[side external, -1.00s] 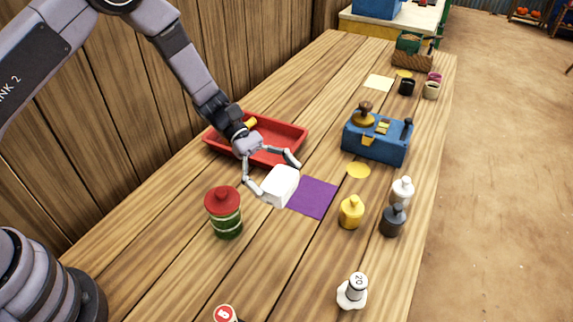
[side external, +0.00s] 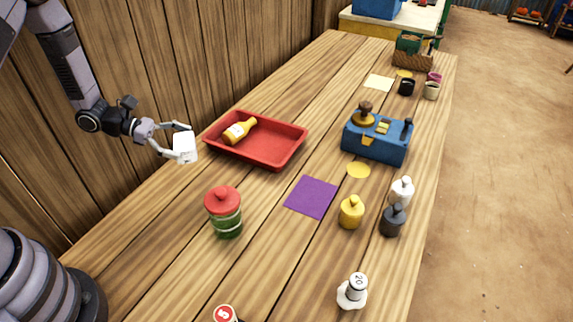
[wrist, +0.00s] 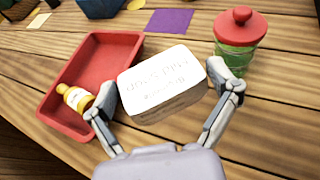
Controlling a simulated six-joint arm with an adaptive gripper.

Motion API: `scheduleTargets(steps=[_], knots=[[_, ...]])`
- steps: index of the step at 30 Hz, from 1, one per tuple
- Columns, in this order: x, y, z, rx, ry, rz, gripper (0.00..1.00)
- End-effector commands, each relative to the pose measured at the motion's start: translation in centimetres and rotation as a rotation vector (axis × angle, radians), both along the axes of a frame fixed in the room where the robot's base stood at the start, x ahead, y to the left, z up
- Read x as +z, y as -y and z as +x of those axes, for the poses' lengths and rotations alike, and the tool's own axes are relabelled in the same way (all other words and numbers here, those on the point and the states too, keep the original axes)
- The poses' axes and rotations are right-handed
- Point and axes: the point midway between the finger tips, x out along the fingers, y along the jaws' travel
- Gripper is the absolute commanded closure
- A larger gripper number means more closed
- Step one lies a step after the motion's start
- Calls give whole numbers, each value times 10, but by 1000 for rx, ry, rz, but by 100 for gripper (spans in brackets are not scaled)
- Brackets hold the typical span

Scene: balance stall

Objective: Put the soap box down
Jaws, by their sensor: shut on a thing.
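The soap box is a white block with rounded edges and faint lettering (side external: 185,147). My gripper (side external: 182,142) is shut on it and holds it in the air, left of the red tray in the side view. In the wrist view the soap box (wrist: 163,82) sits between my two fingers (wrist: 166,98), with its printed face showing. The red tray (side external: 285,150) holds a yellow bottle (side external: 239,131) lying on its side. A flat purple square (side external: 311,197) lies bare on the table.
A green jar with a red lid (side external: 224,212) stands in front of the tray. A blue balance box (side external: 377,139), a yellow weight (side external: 351,212), white (side external: 402,191) and dark (side external: 392,220) weights stand to the right. The plank wall runs along the left.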

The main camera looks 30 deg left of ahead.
Motion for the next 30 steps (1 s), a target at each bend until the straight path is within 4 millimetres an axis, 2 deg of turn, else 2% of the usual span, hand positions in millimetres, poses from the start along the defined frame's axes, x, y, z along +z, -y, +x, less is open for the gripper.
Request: scheduleTargets(steps=[1, 8, 12, 22, 25, 30], knots=[[-10, 0, 0, -1, -3, -2, 50], [-41, 1, 0, -1, -2, -1, 50], [-66, 1, 0, -3, -3, -2, 50], [-109, 1, 0, -1, -2, -1, 50], [-119, 1, 0, -2, 0, 0, 50], [-120, 1, 0, -3, 1, 0, 50]])
